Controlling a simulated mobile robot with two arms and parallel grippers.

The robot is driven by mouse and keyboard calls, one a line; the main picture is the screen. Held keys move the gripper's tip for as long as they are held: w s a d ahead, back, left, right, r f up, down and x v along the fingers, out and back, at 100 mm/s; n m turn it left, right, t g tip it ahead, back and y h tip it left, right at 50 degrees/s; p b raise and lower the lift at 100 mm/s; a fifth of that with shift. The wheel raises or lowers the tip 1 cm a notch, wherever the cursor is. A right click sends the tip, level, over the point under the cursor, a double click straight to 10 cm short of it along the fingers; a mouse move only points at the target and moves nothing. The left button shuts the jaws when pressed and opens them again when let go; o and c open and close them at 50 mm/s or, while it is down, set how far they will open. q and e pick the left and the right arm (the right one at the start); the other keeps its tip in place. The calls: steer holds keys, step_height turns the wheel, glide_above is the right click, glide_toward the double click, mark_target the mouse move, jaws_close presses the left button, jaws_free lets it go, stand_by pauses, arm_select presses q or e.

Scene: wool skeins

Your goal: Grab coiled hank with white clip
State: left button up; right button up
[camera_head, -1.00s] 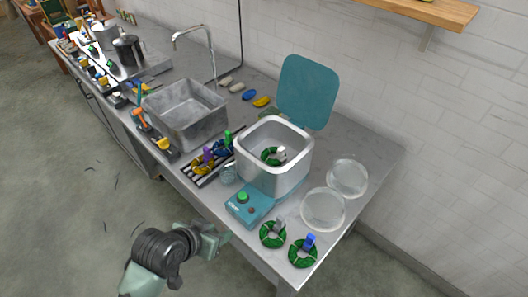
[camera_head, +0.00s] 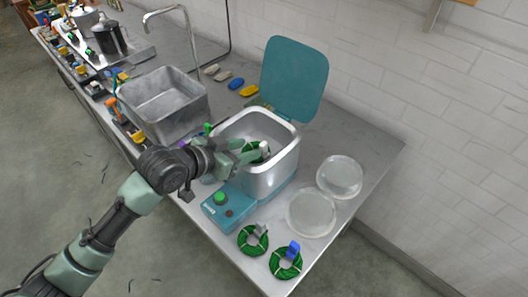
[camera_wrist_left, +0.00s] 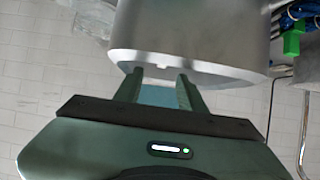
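A green coiled hank (camera_head: 254,151) with a white clip (camera_head: 264,148) lies inside the square steel tub (camera_head: 275,175) of the teal machine, whose lid stands open. My left gripper (camera_head: 250,157) reaches in from the left at the tub's near-left rim and partly covers the hank. In the left wrist view its two fingers (camera_wrist_left: 160,90) are apart with nothing held between them. The steel tub wall (camera_wrist_left: 190,40) fills the upper middle there, and the hank is hidden. I cannot tell whether the fingers touch the rim. My right gripper is not in view.
Two more green hanks lie at the counter's front, one with a grey clip (camera_head: 253,239) and one with a blue clip (camera_head: 286,262). Two clear round dishes (camera_head: 311,213) sit right of the machine. The open teal lid (camera_head: 295,80) rises behind the tub. A sink (camera_head: 163,103) is to the left.

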mark_target(262, 145)
arm_select(q)
steer(key=p+x, duration=0.1)
steer(key=x, duration=0.6)
steer(key=shift+w, duration=0.35)
steer(key=shift+w+d+f, duration=0.35)
steer(key=shift+d+f, duration=0.05)
jaws_close()
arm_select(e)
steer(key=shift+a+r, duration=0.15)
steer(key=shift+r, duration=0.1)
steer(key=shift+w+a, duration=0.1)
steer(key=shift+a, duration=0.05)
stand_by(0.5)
